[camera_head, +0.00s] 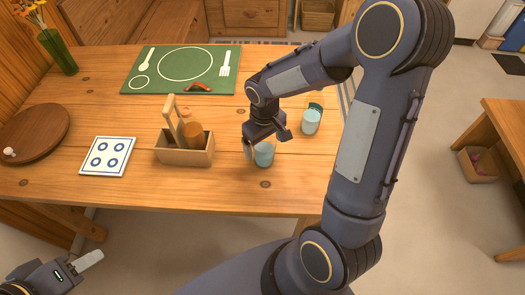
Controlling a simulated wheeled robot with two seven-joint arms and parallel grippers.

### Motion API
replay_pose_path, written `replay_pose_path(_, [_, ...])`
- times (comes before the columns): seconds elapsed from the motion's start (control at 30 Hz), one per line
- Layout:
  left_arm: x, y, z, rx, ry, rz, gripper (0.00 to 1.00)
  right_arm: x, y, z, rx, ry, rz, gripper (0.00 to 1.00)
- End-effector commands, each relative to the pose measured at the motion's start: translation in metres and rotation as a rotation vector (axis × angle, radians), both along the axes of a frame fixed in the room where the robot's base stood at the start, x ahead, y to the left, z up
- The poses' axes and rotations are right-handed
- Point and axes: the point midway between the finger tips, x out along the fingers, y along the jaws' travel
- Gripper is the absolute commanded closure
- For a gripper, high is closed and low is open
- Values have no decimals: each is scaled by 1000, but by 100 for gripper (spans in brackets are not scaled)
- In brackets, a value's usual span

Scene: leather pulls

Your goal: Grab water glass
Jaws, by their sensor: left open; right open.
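A clear glass with bluish water (264,155) stands upright near the front edge of the wooden table. My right gripper (265,146) reaches down over this glass from above, its fingers spread on either side of the glass's top. The gripper partly hides the rim, and I cannot tell whether a finger touches it. My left gripper (88,262) is low at the bottom left, off the table, open and empty.
The wooden table (225,190) holds a wooden caddy with bottles (186,155), a white tile with blue rings (107,156), a round brown board (33,134), a green placemat (137,75) with a red item (198,87), and a flower vase (58,52). The table's front middle is clear.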

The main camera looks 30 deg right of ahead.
Motion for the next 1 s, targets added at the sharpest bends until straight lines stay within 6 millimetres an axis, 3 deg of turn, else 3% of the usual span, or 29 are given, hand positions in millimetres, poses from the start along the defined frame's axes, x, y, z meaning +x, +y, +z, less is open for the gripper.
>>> replay_pose_path(0.2, [0,0,1,0,0,0,56,1,0,-29,1,3,-1,10])
replay_pose_path(0.47, [0,0,1,0,0,0,56,2,0,-31,1,-1,-1,10])
replay_pose_path(0.93, [0,0,1,0,0,0,56,2,0,-31,1,0,0,69])
replay_pose_path(1.0, [0,0,1,0,0,0,56,2,0,-31,1,-1,0,69])
